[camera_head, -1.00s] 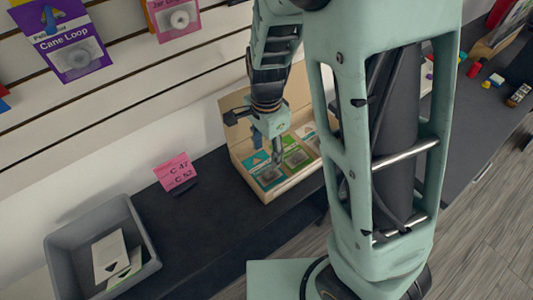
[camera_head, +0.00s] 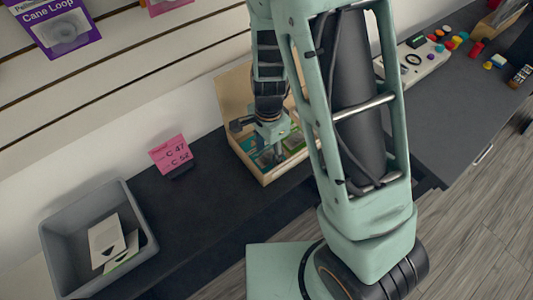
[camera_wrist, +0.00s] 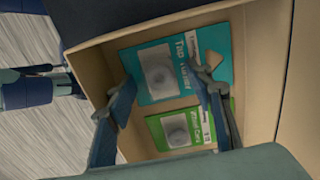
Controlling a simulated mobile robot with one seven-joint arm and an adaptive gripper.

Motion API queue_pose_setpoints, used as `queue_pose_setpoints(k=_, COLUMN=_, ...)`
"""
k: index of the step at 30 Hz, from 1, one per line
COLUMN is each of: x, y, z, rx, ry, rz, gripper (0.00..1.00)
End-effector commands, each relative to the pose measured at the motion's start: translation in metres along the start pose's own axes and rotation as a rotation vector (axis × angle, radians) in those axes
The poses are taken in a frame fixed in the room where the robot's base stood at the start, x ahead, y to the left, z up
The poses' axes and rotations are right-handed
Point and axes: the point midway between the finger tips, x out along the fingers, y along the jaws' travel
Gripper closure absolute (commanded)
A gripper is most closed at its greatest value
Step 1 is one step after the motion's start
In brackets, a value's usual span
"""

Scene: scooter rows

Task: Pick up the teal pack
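The teal pack (camera_wrist: 160,72), with white lettering and a grey picture panel, lies in the open cardboard box in the wrist view. In the head view a small part of it (camera_head: 263,158) shows beside my gripper. My gripper (camera_wrist: 164,84) is open, with one finger at each side of the teal pack's picture panel. The right finger overlaps the pack's right part in the picture. I cannot tell whether the fingers touch it. In the head view my gripper (camera_head: 279,155) is down inside the box, and the fingertips are mostly hidden.
A green pack (camera_wrist: 183,127) lies beside the teal one. The cardboard box (camera_head: 268,180) has walls close around my gripper. A pink sign (camera_head: 171,153) and a grey bin (camera_head: 60,258) with packs stand to the left. The dark counter between them is clear.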

Motion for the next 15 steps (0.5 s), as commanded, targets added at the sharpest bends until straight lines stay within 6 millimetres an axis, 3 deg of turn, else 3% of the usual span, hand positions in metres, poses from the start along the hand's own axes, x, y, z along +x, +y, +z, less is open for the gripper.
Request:
queue_pose_setpoints(k=2, x=-0.0002, y=-0.0001, z=0.0000, rx=0.000, ry=0.000, rz=0.000, gripper=0.60)
queue_pose_setpoints(k=12, x=-0.0003, y=0.0000, z=0.0001, rx=0.000, ry=0.000, rz=0.000, gripper=0.97)
queue_pose_setpoints(k=15, x=-0.0004, y=-0.0001, z=0.0000, rx=0.000, ry=0.000, rz=0.000, gripper=0.98)
